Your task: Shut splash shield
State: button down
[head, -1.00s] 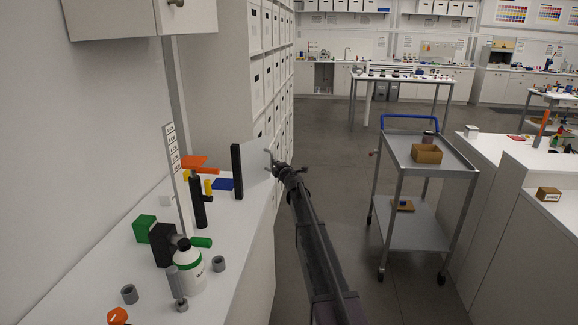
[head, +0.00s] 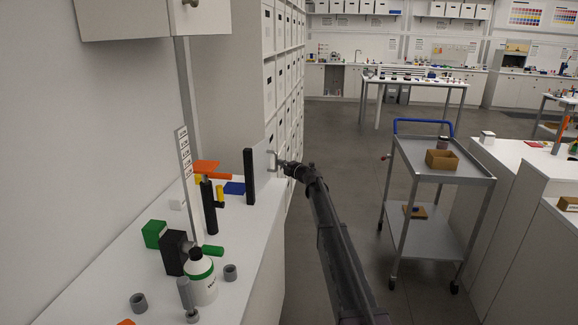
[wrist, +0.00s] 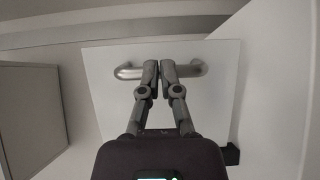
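The splash shield (head: 262,158) is a clear, pale panel beside a black upright post (head: 249,176) at the far end of the left bench. It fills the middle of the wrist view (wrist: 210,110). Its grey metal bar handle (wrist: 190,70) runs left to right there, and shows as a small bracket (head: 275,160) in the head view. My gripper (wrist: 159,70) is in front of the middle of the handle, fingers together with only a narrow gap. The handle shows on both sides of the fingers. Whether they touch it is hidden. In the head view my gripper (head: 287,168) is at the handle.
The white bench (head: 240,225) holds a white bottle (head: 200,282), a green block (head: 153,233), a blue block (head: 234,188) and grey cups. A shelf wall of white boxes (head: 283,70) stands behind. A grey trolley (head: 463,168) stands right, with open floor (head: 340,140) between.

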aim_at(276, 161)
jog(key=shift+w+a, duration=0.55)
jog(key=shift+a, duration=0.2)
jog(key=shift+w+a, duration=0.5)
jog(key=shift+a, duration=0.2)
jog(key=shift+d, duration=0.1)
jog(key=s+d, duration=0.5)
jog(key=d, duration=0.8)
jog(key=shift+s, duration=0.2)
jog(key=shift+r, duration=0.1)
